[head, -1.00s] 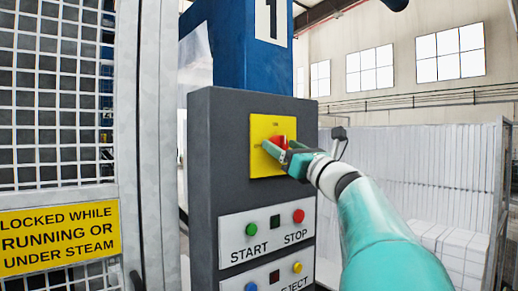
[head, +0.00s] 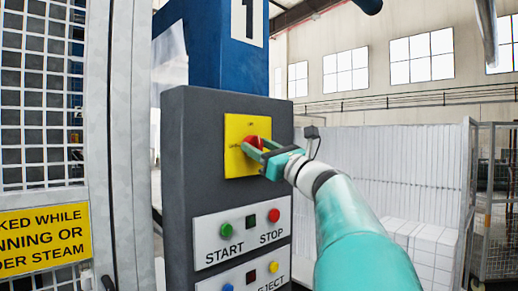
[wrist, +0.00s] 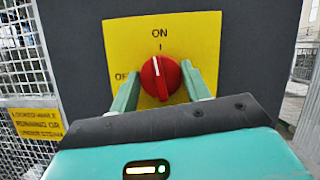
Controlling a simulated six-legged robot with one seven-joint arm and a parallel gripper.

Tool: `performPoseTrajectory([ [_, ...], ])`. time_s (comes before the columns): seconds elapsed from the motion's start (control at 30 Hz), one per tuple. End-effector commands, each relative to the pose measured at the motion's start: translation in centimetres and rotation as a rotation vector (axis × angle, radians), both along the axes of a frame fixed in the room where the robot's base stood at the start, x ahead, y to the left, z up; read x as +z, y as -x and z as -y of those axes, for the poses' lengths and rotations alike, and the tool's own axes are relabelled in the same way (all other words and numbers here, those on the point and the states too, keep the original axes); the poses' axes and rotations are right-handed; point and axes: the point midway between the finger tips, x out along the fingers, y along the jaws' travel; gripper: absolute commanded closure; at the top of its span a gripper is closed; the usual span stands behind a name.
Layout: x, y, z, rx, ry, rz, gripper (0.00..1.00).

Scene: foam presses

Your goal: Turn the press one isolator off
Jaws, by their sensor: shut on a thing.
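The press one isolator is a red rotary knob (wrist: 160,76) on a yellow plate (wrist: 188,32). It also shows in the head view (head: 254,142), partly hidden by my gripper. ON is at the top of the plate, and the OFF label at the left is partly covered by a finger. The white line on the knob points nearly straight up, close to the ON mark, leaning slightly left. My gripper (wrist: 160,84) is shut on the knob, with one green finger on each side; it reaches in from the right in the head view (head: 262,150).
The dark grey control post (head: 185,150) carries START (head: 226,231) and STOP (head: 273,215) buttons below the isolator, with another button row under them. A mesh guard (head: 40,110) with a yellow warning sign (head: 42,241) stands at the left. White stacked blocks (head: 420,245) stand behind at the right.

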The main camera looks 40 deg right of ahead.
Motion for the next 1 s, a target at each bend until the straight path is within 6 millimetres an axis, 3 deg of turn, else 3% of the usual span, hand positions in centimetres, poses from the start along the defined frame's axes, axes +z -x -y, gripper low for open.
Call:
performPoseTrajectory([
  [1.0,0.21,0.02,0.34,0.000,0.947,0.026,0.76],
])
